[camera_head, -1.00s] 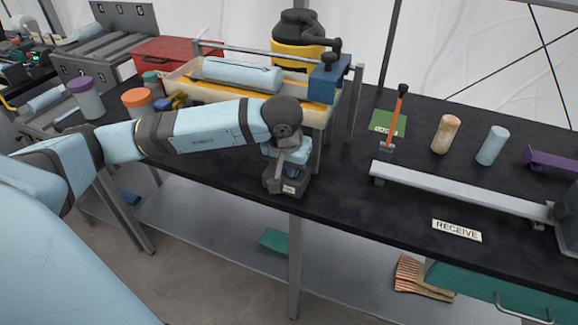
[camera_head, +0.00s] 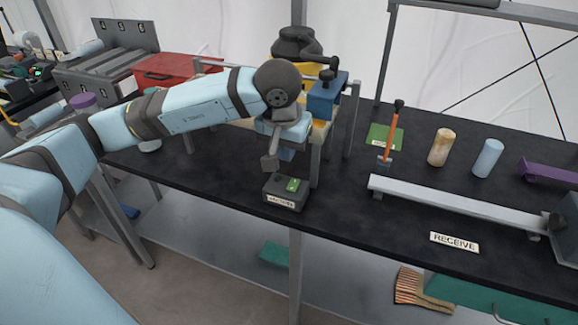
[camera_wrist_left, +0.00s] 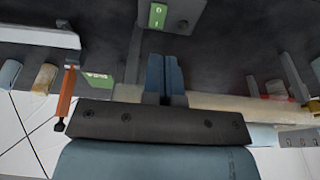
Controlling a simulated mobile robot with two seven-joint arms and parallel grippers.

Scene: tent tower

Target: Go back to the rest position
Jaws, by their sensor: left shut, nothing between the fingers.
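My left gripper (camera_head: 270,163) is shut and empty. It hangs above the black workbench (camera_head: 345,220), just behind and above a small dark box (camera_head: 284,202) with a green patch on top and a label on its front. In the left wrist view my gripper's two blue fingers (camera_wrist_left: 165,75) are together, with nothing between them, and the dark box (camera_wrist_left: 180,22) lies beyond their tips. A gap shows between the fingers and the box. My right gripper is not in view.
My left arm partly hides a yellow-and-black container (camera_head: 290,60) and tray. A blue block (camera_head: 323,97) on a metal frame stands close right of the gripper. Farther right are an orange-handled hammer (camera_head: 391,135), two cylinders and a metal rail (camera_head: 450,203).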

